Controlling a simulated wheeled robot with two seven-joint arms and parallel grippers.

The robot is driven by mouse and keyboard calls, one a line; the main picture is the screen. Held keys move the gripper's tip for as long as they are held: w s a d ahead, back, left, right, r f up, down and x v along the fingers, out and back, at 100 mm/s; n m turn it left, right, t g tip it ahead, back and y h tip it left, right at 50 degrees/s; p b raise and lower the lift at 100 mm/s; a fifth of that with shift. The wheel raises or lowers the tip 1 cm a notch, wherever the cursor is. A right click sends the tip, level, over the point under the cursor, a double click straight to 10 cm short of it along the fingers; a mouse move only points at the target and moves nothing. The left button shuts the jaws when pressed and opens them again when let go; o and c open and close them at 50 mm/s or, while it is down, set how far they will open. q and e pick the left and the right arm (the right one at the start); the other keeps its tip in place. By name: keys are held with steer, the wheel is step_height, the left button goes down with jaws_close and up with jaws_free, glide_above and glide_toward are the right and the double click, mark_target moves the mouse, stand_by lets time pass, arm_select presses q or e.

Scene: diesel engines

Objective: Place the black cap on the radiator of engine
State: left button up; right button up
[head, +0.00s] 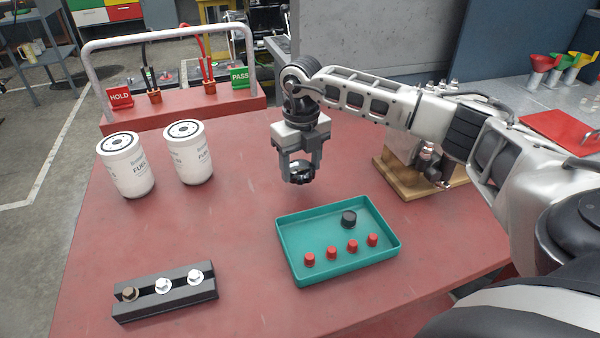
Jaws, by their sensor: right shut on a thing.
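My right gripper (299,168) hangs over the red table, above and behind the teal tray. It is shut on a dark, lobed black cap (300,176), held between its fingertips clear of the tray. A smaller black round cap (348,219) sits in the tray. A grey metal engine part (402,150) stands on a wooden board at the right, mostly hidden behind my right arm. I cannot make out a radiator on it. My left gripper is out of view.
The teal tray (282,243) also holds several red caps (331,252). Two white filters (126,166) stand at the left. A black block (166,303) with bolts lies front left. A HOLD/PASS rack (180,116) stands at the back. The table's middle left is clear.

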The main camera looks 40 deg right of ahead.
mark_target(300, 176)
steer(key=shift+w+f, duration=0.25)
steer(key=shift+f, duration=0.05)
steer(key=shift+w+f+p, duration=0.1)
steer(key=shift+f+p, duration=0.35)
steer(key=shift+f, duration=1.2)
steer(key=shift+f, duration=0.1)
steer(key=shift+f, duration=0.15)
steer(key=o, duration=1.1)
